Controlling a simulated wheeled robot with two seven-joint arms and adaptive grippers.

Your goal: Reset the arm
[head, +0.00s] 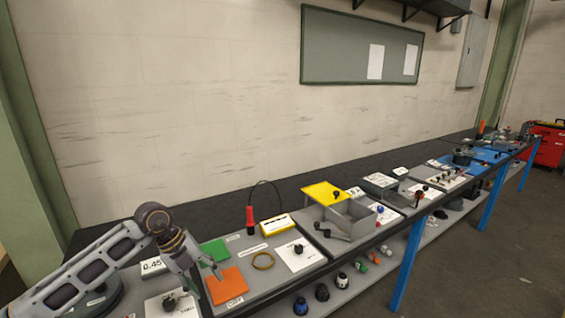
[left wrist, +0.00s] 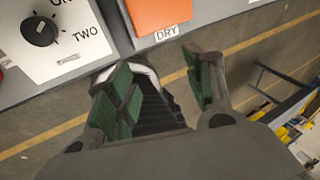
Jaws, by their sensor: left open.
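My left arm comes in from the left in the head view and bends down at the wrist. Its gripper (head: 204,280) is over the near left end of the bench (head: 245,296), beside the orange pad (head: 228,285). In the left wrist view the two green-padded fingers (left wrist: 160,72) stand apart with nothing between them. They are at the bench's front edge, with the floor below. The orange pad, labelled DRY, also shows there (left wrist: 163,14). My right gripper is not in view.
A black knob on a white panel (left wrist: 40,30) is left of the fingers. A green pad (head: 213,251), brass-coloured ring (head: 263,261), red-handled tool (head: 250,219) and yellow box (head: 278,225) are nearby. Grey trays and a raised yellow lid (head: 324,193) stand farther right. The wall side is clear.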

